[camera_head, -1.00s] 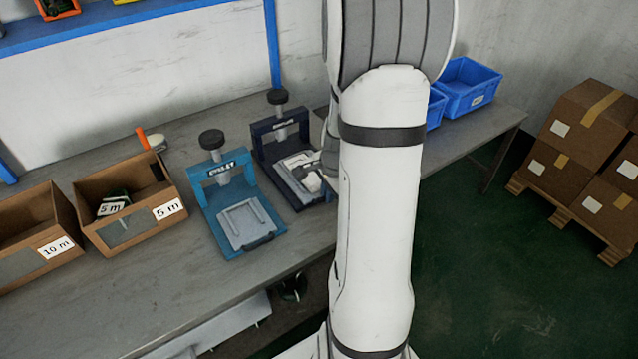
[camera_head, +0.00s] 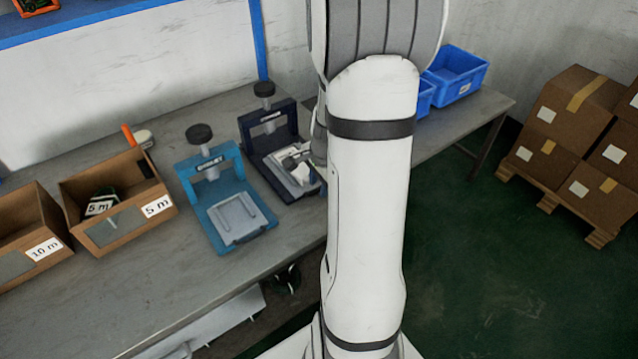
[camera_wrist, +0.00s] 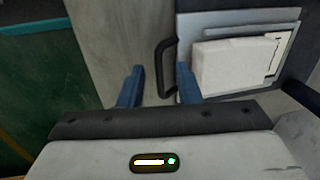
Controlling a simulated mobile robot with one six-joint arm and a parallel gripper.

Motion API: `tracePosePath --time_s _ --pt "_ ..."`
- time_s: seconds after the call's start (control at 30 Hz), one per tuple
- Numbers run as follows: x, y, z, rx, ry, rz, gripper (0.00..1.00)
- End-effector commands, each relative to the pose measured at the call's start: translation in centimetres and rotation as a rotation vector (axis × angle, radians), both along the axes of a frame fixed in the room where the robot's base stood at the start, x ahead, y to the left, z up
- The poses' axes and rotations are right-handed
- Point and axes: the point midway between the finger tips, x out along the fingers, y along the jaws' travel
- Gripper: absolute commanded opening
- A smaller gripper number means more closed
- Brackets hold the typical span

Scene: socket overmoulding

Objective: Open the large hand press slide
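The dark navy hand press (camera_head: 266,139) stands on the bench, left of my arm, with a black knob on top. Its grey slide plate (camera_wrist: 188,27) carries a white block (camera_wrist: 235,68). A black bar handle (camera_wrist: 163,68) stands at the plate's left edge in the wrist view. My gripper (camera_wrist: 158,86) is open, with blue fingers apart. In the wrist view the handle lies between the fingers, nearer the right one; I cannot tell whether they touch. In the head view my arm hides the gripper and part of the slide. A light blue press (camera_head: 216,184) stands to the left.
Cardboard boxes marked 5 m (camera_head: 121,221) and 10 m (camera_head: 22,262) stand on the bench (camera_head: 150,300) at left. Blue bins (camera_head: 455,85) stand at its right end. Cartons (camera_head: 565,150) lie on a pallet at right. The green floor between is clear.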

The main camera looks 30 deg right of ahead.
Motion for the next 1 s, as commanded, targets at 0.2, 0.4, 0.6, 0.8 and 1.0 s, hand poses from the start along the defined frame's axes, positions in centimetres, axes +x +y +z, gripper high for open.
tracePosePath --time_s 0.2,0.4,0.6,0.8,1.0 --pt "-0.6 -0.1 3.9 -0.004 -0.006 0.0 0.31" --pt "-1.1 -0.1 6.4 -0.003 -0.004 -0.002 0.31" --pt "-1.2 -0.1 6.9 -0.002 -0.002 0.0 0.31" --pt "-1.2 -0.1 6.9 -0.002 -0.002 0.0 0.31" --pt "-1.2 -0.1 6.9 -0.002 -0.002 0.0 0.31"
